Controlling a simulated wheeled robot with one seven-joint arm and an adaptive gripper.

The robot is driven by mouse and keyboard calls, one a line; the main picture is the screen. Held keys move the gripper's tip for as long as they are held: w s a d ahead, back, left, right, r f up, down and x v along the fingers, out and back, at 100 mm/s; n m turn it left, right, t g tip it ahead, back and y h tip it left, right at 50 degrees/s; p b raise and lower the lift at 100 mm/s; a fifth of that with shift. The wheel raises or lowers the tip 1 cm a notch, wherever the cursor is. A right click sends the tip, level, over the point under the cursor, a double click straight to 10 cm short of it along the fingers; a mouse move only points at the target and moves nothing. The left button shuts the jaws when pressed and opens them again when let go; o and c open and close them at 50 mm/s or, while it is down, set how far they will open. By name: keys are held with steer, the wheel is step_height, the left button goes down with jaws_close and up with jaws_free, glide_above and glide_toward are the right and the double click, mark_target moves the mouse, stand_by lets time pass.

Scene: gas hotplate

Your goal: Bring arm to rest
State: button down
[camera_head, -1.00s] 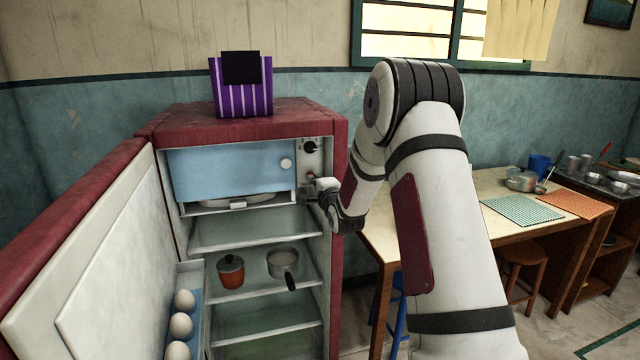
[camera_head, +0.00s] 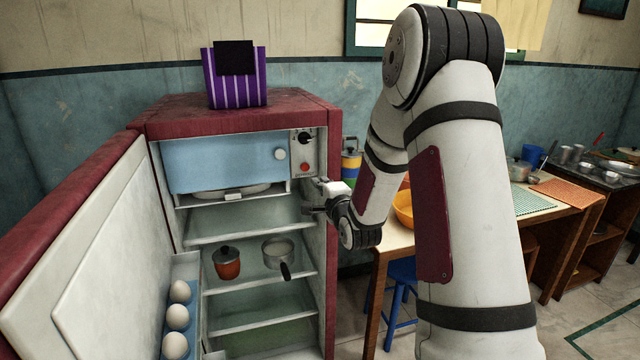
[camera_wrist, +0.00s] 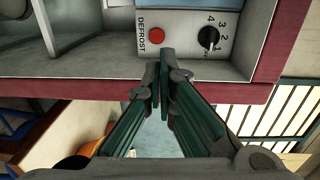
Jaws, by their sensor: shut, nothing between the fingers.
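My gripper (camera_head: 318,211) is at the right side of the open fridge's (camera_head: 237,118) interior, just below the control panel. In the wrist view the fingers of my gripper (camera_wrist: 163,75) come together at the tips, with nothing between them. They lie in front of the fridge's right front edge, below the red defrost button (camera_wrist: 157,36) and the black dial (camera_wrist: 208,37). I cannot tell whether the fingertips touch the fridge. My arm (camera_head: 440,180) reaches across from the right, bent at a high elbow.
The open fridge door (camera_head: 110,250) with eggs (camera_head: 178,317) stands at the left. A red pot (camera_head: 227,263) and a saucepan (camera_head: 278,252) sit on a shelf. A table (camera_head: 400,238) with an orange bowl (camera_head: 403,208) stands to the right. A purple bag (camera_head: 235,92) is on top.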

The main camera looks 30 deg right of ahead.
stand_by(0.7)
steer(key=s+a+r+n+g+y+p, duration=0.2)
steer(key=s+a+r+n+g+p, duration=0.3)
steer(key=s+a+r+n, duration=0.75)
steer(key=s+a+n+g+y, duration=0.1)
steer(key=s+a+n+g, duration=0.1)
steer(key=s, duration=0.8)
steer(key=s+a+n+g+p, duration=0.1)
steer(key=s+a+n+g, duration=0.2)
steer(key=s, duration=0.7)
steer(key=s+a+n+g+y+p, duration=0.1)
steer(key=s+a+n+g, duration=0.1)
steer(key=s+a, duration=0.4)
steer(key=s+n, duration=0.1)
steer(key=s, duration=0.3)
steer(key=shift+s+g+y, duration=0.3)
steer(key=shift+g, duration=0.1)
steer(key=shift+r+n, duration=0.15)
steer(key=shift+n, duration=0.1)
stand_by(2.4)
